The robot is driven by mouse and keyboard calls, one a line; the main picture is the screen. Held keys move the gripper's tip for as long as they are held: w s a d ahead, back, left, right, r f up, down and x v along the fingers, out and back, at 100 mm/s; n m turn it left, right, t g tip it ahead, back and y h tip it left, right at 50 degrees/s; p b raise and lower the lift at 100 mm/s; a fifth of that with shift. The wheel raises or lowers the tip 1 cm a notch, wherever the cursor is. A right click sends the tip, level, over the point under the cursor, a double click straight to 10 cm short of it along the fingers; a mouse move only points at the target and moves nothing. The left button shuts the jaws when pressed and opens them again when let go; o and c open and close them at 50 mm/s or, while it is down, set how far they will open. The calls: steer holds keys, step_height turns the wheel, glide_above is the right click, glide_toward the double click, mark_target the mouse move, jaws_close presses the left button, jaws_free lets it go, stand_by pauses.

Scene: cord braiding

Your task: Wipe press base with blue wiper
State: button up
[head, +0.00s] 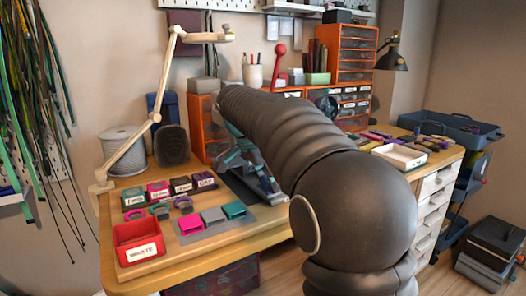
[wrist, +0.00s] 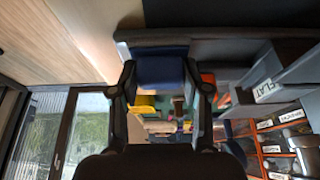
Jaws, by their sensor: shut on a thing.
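In the wrist view my gripper (wrist: 163,88) has its two dark fingers on either side of a blue block-like piece, the blue wiper (wrist: 162,70), and is shut on it. The wiper's far edge lies close to a dark grey surface (wrist: 190,48); I cannot tell whether they touch or whether this is the press base. In the head view my arm crosses the middle of the bench and hides the gripper and wiper. A red-knobbed lever (head: 281,50), perhaps of the press, rises behind my arm. The press base cannot be made out there.
A teal and grey device (head: 238,150) stands beside my arm on the bench. A red bin (head: 138,243), labelled tins (head: 157,191) and small coloured pieces (head: 213,215) lie front left. A lamp arm (head: 165,85) stands at the left. Orange drawers (head: 355,60) stand behind.

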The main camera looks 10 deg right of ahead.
steer(key=shift+s+a, duration=0.1)
steer(key=shift+a, duration=0.35)
steer(key=shift+s+a+r+p, duration=0.1)
steer(key=shift+a+r+p, duration=0.05)
steer(key=shift+r+p, duration=0.25)
step_height(320, 180, up, 3)
steer(key=shift+p, duration=0.8)
steer(key=shift+r, duration=2.2)
